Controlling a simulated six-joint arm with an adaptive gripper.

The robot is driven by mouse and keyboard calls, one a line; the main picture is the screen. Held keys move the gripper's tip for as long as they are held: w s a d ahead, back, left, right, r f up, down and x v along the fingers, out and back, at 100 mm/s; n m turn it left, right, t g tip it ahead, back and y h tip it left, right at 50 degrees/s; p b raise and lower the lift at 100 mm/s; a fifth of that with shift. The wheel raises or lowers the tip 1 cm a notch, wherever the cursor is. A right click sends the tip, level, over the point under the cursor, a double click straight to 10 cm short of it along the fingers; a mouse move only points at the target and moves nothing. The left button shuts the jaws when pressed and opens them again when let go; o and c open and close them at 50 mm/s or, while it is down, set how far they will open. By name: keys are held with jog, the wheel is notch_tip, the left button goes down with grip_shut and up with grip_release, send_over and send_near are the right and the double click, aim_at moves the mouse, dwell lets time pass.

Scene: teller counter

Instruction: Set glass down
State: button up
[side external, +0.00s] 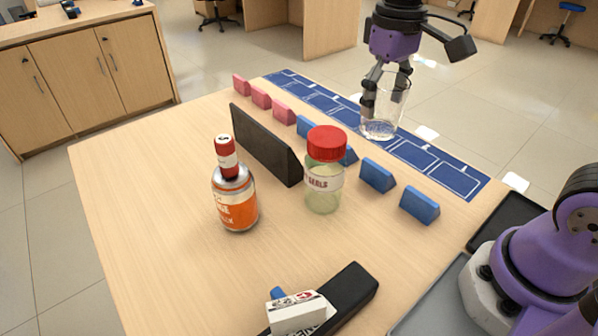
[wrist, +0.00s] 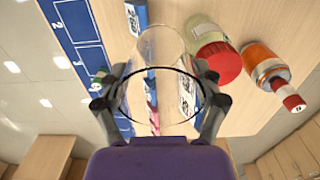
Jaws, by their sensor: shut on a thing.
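A clear drinking glass (side external: 388,108) is held by my gripper (side external: 385,92) at the far right part of the table. The glass is upright and empty. In the side view its base appears at or just above the blue mat (side external: 440,172) with white-outlined cells; I cannot tell whether it touches. In the wrist view the glass (wrist: 160,55) sits between the two fingers of my gripper (wrist: 160,90), its dark round rim toward the camera.
A red-lidded jar (side external: 324,180), an orange-labelled bottle (side external: 235,200) and a dark upright panel (side external: 262,145) stand left of the glass. Pink blocks (side external: 261,97) and blue blocks (side external: 378,174) line the mat's near side. A black stapler-like object and small box (side external: 298,310) lie in front.

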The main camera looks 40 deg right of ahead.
notch_tip(320, 180, up, 5)
jog(key=s+a, duration=1.5)
jog(key=s, duration=0.1)
send_over(366, 233)
notch_tip(366, 233, down, 16)
jog(key=r, duration=0.1)
jog(key=shift+f, duration=2.1)
